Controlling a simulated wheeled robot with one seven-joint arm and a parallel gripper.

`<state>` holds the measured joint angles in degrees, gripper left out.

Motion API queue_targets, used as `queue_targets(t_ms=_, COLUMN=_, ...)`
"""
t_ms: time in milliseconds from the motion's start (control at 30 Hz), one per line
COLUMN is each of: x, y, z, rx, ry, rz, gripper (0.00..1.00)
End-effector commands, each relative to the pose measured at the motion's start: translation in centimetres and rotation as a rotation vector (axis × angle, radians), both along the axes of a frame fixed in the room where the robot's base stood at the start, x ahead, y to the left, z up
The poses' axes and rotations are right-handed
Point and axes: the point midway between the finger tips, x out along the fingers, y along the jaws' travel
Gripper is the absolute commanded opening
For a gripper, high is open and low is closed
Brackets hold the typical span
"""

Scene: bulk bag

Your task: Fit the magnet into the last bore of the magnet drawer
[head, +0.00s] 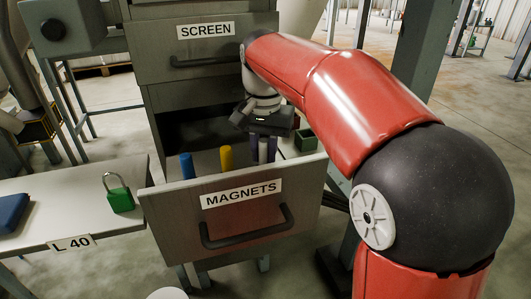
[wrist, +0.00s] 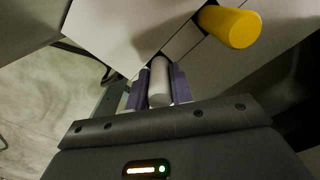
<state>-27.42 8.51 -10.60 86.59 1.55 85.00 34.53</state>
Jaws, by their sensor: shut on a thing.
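The magnet drawer (head: 165,208), labelled MAGNETS, is pulled open. A blue cylinder (head: 187,166) stands upright at its left and a yellow cylinder (head: 226,157) stands near its middle. My gripper (head: 264,150) is over the drawer, right of the yellow cylinder, pointing down. In the wrist view my gripper (wrist: 157,85) is shut on a grey cylindrical magnet (wrist: 159,78). The yellow cylinder (wrist: 230,27) shows there at the upper right, apart from the fingers. The bore under the magnet is hidden, and I cannot tell whether the magnet's lower end is in it.
A closed drawer labelled SCREEN (head: 145,55) is above and behind. A white table (head: 60,220) at the left holds a green padlock (head: 121,199) and a blue object (head: 11,212). The drawer front stands on the near side.

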Motion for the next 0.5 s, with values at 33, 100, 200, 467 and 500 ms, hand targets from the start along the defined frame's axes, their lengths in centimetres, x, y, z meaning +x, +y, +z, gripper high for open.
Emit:
queue_targets(t_ms=33, x=0.00, y=-0.02, z=0.01, rx=0.001, ry=-0.001, rz=0.000, gripper=0.00)
queue_targets(t_ms=100, x=0.01, y=-0.03, z=-0.23, rx=0.000, ry=-0.001, rz=0.000, gripper=0.00)
queue_targets(t_ms=200, x=0.01, y=-0.03, z=-0.26, rx=0.000, ry=0.000, rz=0.000, gripper=0.31)
queue_targets(t_ms=467, x=0.01, y=-0.03, z=-0.25, rx=0.000, ry=0.000, rz=0.000, gripper=0.44)
queue_targets(t_ms=500, x=0.01, y=-0.03, z=-0.26, rx=0.000, ry=0.000, rz=0.000, gripper=0.44)
